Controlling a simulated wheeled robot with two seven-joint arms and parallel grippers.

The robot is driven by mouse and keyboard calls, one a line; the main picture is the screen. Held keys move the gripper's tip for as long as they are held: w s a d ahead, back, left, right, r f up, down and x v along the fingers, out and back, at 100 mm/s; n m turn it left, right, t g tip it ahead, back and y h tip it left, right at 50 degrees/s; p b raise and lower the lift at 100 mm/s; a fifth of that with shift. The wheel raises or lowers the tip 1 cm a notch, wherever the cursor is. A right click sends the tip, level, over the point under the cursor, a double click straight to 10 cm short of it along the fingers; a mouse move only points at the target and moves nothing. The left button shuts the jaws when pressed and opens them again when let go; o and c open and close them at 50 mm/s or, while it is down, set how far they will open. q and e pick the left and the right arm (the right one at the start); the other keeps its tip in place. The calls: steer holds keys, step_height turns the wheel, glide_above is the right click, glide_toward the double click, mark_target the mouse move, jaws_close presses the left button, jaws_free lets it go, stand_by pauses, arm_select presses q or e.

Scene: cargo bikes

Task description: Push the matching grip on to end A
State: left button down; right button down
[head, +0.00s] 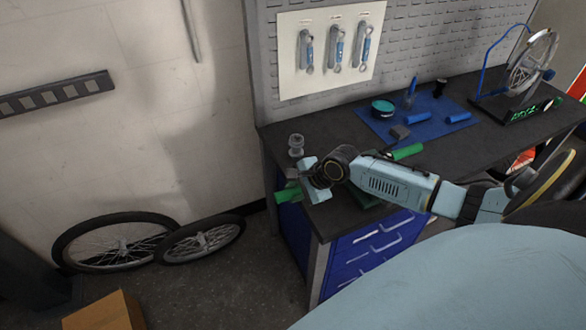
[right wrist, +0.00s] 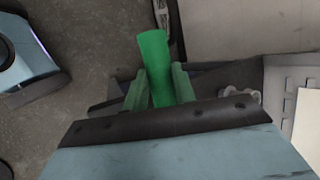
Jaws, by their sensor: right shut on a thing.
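A green grip (head: 288,194) is held in my right gripper (head: 303,188) just past the left edge of the bench. In the right wrist view the green grip (right wrist: 158,62) stands between the two fingers and sticks out beyond them. My right gripper (right wrist: 158,88) is shut on it. A second green grip-like piece (head: 407,151) lies on the bench behind my right arm. Two blue grips (head: 418,118) (head: 459,117) lie on a blue mat. I cannot make out the end marked A. My left gripper is not in view.
The dark bench top (head: 470,150) has blue drawers (head: 375,245) below. A small silver part (head: 296,145) stands near its left edge. A wheel stand (head: 528,70) is at the far right. Two wheels (head: 115,245) (head: 200,240) lean by the wall, near a cardboard box (head: 105,312).

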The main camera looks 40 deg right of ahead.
steer(key=shift+s+d, duration=0.25)
steer(key=shift+d, duration=0.8)
steer(key=shift+s+d, duration=0.25)
steer(key=shift+d, duration=0.75)
steer(key=shift+d, duration=0.15)
steer(key=shift+s+d, duration=0.2)
steer(key=shift+d, duration=0.65)
steer(key=shift+s+d, duration=0.25)
steer(key=shift+d, duration=0.65)
steer(key=shift+s+d, duration=0.2)
steer(key=shift+d, duration=0.65)
steer(key=shift+s+d, duration=0.1)
steer(key=shift+d, duration=0.45)
steer(key=c, duration=1.1)
jaws_free()
steer(key=shift+o, duration=0.2)
steer(key=shift+a, duration=0.1)
